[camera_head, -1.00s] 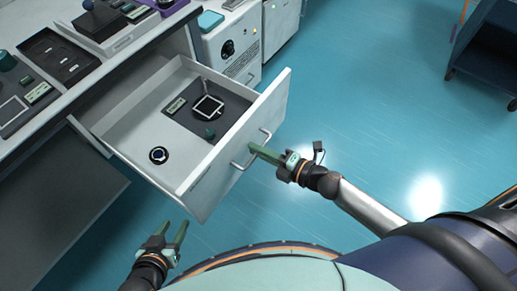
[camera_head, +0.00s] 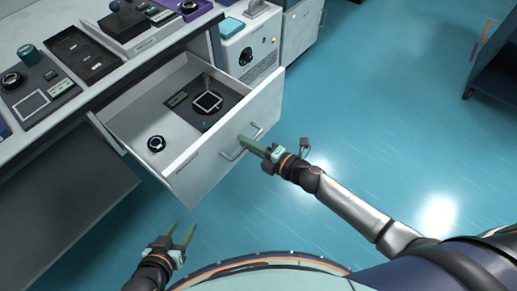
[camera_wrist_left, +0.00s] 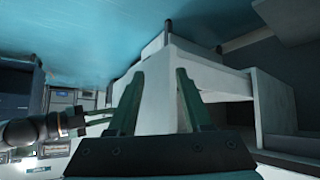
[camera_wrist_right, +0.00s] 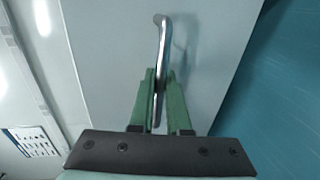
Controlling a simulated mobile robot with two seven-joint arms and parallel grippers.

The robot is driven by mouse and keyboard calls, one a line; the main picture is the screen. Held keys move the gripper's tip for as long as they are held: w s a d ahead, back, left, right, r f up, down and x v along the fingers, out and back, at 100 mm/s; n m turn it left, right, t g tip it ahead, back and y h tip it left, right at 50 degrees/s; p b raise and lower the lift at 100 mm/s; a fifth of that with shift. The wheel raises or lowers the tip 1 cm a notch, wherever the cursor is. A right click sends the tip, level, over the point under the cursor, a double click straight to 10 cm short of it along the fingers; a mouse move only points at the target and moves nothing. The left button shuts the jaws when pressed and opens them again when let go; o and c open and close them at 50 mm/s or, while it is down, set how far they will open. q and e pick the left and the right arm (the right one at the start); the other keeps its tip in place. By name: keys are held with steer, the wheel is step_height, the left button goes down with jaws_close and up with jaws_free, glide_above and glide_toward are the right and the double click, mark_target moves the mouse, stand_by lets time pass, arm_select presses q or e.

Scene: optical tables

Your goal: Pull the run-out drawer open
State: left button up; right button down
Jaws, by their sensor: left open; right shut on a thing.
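The white drawer (camera_head: 213,165) stands part-way out from under the counter, its inside visible from above. In it lie a round dark-rimmed piece (camera_head: 156,143) and a dark mat with a square-framed device (camera_head: 207,101). My right gripper (camera_head: 256,147) is shut on the metal bar handle (camera_head: 231,154) at the drawer's front. In the right wrist view the handle (camera_wrist_right: 161,50) runs between its fingers. My left gripper (camera_head: 182,236) is open and empty, below and in front of the drawer. The left wrist view shows the drawer's pale outer face (camera_wrist_left: 157,95) beyond its fingers.
The counter (camera_head: 130,60) above the drawer carries black trays (camera_head: 82,55) and several small devices. A white cabinet unit with a dial (camera_head: 247,57) stands beyond the drawer. A dark cart (camera_head: 495,75) stands far right. The teal floor between is clear.

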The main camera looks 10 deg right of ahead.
steer(key=shift+w, duration=0.1)
steer(key=c, duration=0.9)
jaws_free()
steer(key=p+v, duration=0.1)
steer(key=v, duration=1.1)
steer(key=shift+s, duration=0.25)
steer(key=shift+d, duration=0.15)
